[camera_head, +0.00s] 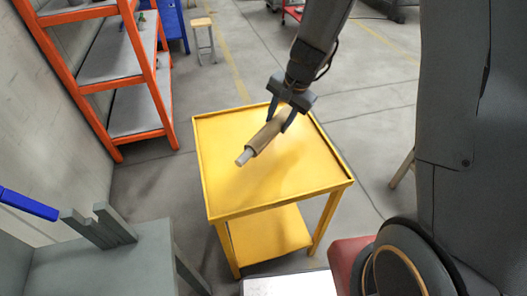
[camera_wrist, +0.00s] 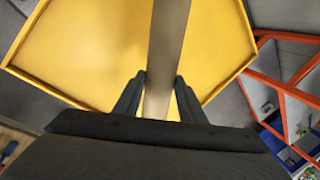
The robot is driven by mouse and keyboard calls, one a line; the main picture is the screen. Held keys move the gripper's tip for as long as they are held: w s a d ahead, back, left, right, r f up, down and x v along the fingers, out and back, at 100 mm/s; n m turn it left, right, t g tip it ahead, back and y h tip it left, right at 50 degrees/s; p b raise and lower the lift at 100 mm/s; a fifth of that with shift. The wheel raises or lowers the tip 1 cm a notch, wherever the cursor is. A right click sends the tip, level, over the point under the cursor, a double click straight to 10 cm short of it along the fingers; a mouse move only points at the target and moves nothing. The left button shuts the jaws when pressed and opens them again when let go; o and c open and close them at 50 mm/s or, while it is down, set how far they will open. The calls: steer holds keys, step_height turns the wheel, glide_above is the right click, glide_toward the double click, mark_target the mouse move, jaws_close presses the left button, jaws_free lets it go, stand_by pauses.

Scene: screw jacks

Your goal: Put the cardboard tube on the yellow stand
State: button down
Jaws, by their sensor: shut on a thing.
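The yellow stand (camera_head: 300,188) has a flat top with a low rim and a lower shelf. Its top also shows in the wrist view (camera_wrist: 85,50). My gripper (camera_head: 281,116) is over the far part of the stand's top in the head view. It is shut on the cardboard tube (camera_head: 265,137), a brown tube with a pale end pointing toward the lower left. In the wrist view the tube (camera_wrist: 168,45) runs up from between the two fingers (camera_wrist: 157,98). I cannot tell for sure whether the tube touches the top.
An orange shelf rack (camera_head: 162,85) stands at the left by the wall. A grey bench (camera_head: 110,262) is at the lower left. A stool (camera_head: 203,35) stands at the back. The rest of the stand's top is clear, with open floor behind it.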

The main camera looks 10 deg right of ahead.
mark_target(271, 123)
steer(key=w+a+r+m+b, duration=0.1)
steer(key=a+m+b, duration=0.1)
steer(key=a+m, duration=0.15)
steer(key=shift+n+t+h, duration=0.25)
steer(key=shift+t+h, duration=0.05)
steer(key=shift+a+f+b, duration=0.2)
steer(key=shift+f+b, duration=1.6)
steer(key=shift+f, duration=2.95)
steer(key=shift+f, duration=0.1)
steer(key=c, duration=1.1)
jaws_free()
steer(key=p+v, duration=0.3)
steer(key=v, duration=0.8)
steer(key=shift+w+p, duration=0.1)
steer(key=shift+p, duration=0.2)
steer(key=shift+s+d+r, duration=0.1)
steer(key=shift+s+r, duration=0.2)
steer(key=shift+r, duration=0.25)
steer(key=s+d+r+n+g, duration=0.1)
steer(key=s+d+n, duration=0.2)
steer(key=s, duration=0.3)
steer(key=s+d+r+n+h, duration=0.1)
steer(key=s+d+n, duration=0.3)
steer(key=s, duration=0.1)
steer(key=s+d+r+n+g+h, duration=0.1)
steer(key=s+d+n, duration=0.2)
steer(key=s, duration=0.3)
steer(key=shift+s+d+r+n+g, duration=0.3)
steer(key=shift+d+n, duration=0.05)
steer(key=shift+n, duration=0.15)
